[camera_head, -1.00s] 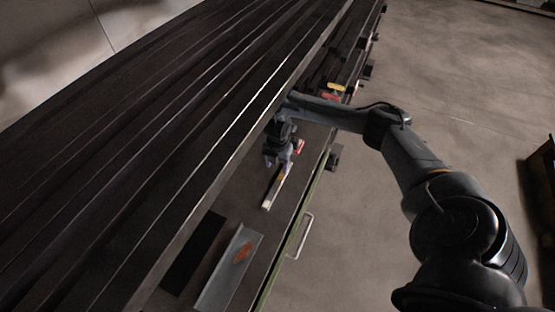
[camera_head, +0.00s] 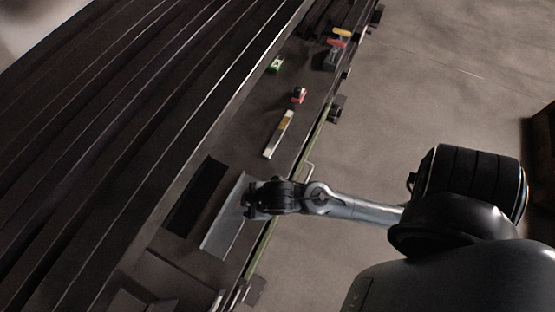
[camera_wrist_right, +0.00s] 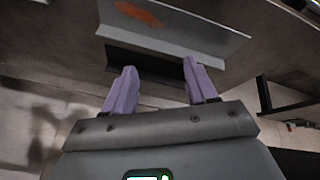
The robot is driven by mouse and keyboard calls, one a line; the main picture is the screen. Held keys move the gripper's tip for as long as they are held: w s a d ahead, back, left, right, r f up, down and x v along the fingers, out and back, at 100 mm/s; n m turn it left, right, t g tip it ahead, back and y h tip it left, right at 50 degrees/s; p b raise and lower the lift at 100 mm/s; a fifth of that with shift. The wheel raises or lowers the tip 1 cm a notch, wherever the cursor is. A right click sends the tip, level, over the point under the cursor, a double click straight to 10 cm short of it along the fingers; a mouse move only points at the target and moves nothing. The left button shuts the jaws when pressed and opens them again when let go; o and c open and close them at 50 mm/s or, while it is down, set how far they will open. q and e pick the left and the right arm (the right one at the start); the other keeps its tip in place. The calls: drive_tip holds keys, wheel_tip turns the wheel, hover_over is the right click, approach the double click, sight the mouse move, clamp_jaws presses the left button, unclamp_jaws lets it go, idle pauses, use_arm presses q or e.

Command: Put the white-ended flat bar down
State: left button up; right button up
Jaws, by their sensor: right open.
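The white-ended flat bar (camera_head: 279,134) lies on the dark shelf beside the conveyor, with a pale end and a yellow-brown part toward its far end. My right gripper (camera_head: 250,200) is over the grey angled metal plate (camera_head: 226,226), apart from the bar and nearer to me. In the right wrist view my right gripper (camera_wrist_right: 158,80) shows two purple fingers spread apart with nothing between them. The plate (camera_wrist_right: 190,32) with its orange-brown patch is just beyond the fingertips. My left gripper is not in view.
A small red and dark object (camera_head: 299,95) lies just beyond the bar. A green and white item (camera_head: 276,64) is farther back by the conveyor edge. Red and yellow-handled items (camera_head: 338,42) are at the far end. A black rectangle (camera_head: 196,196) lies left of the plate.

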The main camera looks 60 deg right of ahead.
drive_tip(key=s+d+r+m+g, duration=0.1)
drive_tip(key=s+d+m+g, duration=0.1)
drive_tip(key=s, duration=0.5)
drive_tip(key=shift+d+r+m, duration=0.3)
drive_tip(key=shift+d+m, duration=0.35)
drive_tip(key=shift+m, duration=0.55)
wheel_tip(320, 180, up, 17)
drive_tip(key=p, duration=1.6)
drive_tip(key=shift+f+p, duration=0.15)
drive_tip(key=shift+p, duration=0.15)
